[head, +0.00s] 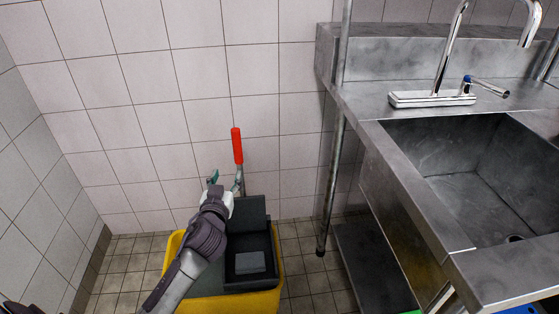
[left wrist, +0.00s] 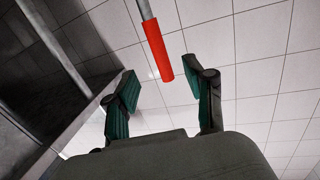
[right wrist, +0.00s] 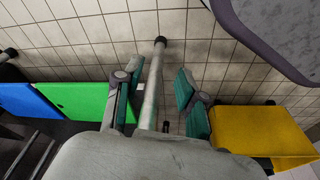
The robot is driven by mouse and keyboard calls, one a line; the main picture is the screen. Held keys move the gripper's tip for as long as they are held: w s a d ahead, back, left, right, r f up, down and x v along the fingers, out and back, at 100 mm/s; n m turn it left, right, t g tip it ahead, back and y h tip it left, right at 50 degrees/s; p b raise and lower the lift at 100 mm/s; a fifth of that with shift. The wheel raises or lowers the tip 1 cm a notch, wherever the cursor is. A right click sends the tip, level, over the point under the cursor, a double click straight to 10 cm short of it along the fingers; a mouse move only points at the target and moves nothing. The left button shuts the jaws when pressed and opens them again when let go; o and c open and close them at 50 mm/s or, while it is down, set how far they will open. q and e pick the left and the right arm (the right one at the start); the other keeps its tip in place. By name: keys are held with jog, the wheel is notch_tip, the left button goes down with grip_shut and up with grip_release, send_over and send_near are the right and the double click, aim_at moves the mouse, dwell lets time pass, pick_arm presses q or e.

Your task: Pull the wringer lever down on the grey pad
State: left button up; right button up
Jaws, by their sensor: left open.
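The wringer lever has a red grip (head: 237,146) and a metal shaft, and stands upright at the back of the dark wringer (head: 252,211). The wringer sits on a yellow bucket (head: 181,292). A grey pad (head: 250,262) lies inside the wringer. My left gripper (head: 224,181) is open beside the lever, below the red grip. In the left wrist view the red grip (left wrist: 158,50) shows ahead, its end near the gap between the open fingers (left wrist: 162,94); I cannot tell the depth. My right gripper (right wrist: 157,96) looks open and shows only in its own wrist view.
A steel sink table (head: 450,135) stands on the right; its leg (head: 330,185) is right of the bucket. In the right wrist view this kind of leg (right wrist: 152,80) shows between the fingers, with green (right wrist: 80,103) and blue (right wrist: 30,105) items at left. Tiled walls enclose the left and back.

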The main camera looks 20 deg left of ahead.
aim_at(236, 145)
pick_arm(q)
jog(key=shift+t, duration=0.3)
jog(key=x, duration=0.4)
jog(key=r+x, duration=0.1)
jog(key=x, duration=0.3)
jog(key=r+b+x, duration=0.1)
jog(key=x, duration=0.3)
jog(key=shift+w+d+r, duration=0.15)
jog(key=shift+w, duration=0.1)
jog(key=shift+w+a, duration=0.25)
jog(key=shift+w, duration=0.4)
pick_arm(e)
jog(key=shift+w+d+r, duration=0.1)
jog(key=shift+w+r, duration=0.1)
jog(key=shift+r, duration=0.55)
jog(key=shift+w+d+r, duration=0.1)
jog(key=shift+w+r, duration=0.1)
jog(key=shift+r, duration=0.55)
jog(key=shift+w+d+r, duration=0.1)
jog(key=shift+w+r, duration=0.1)
jog(key=shift+r, duration=0.55)
pick_arm(q)
jog(key=shift+c, duration=0.2)
grip_shut()
pick_arm(e)
jog(key=shift+a, duration=0.1)
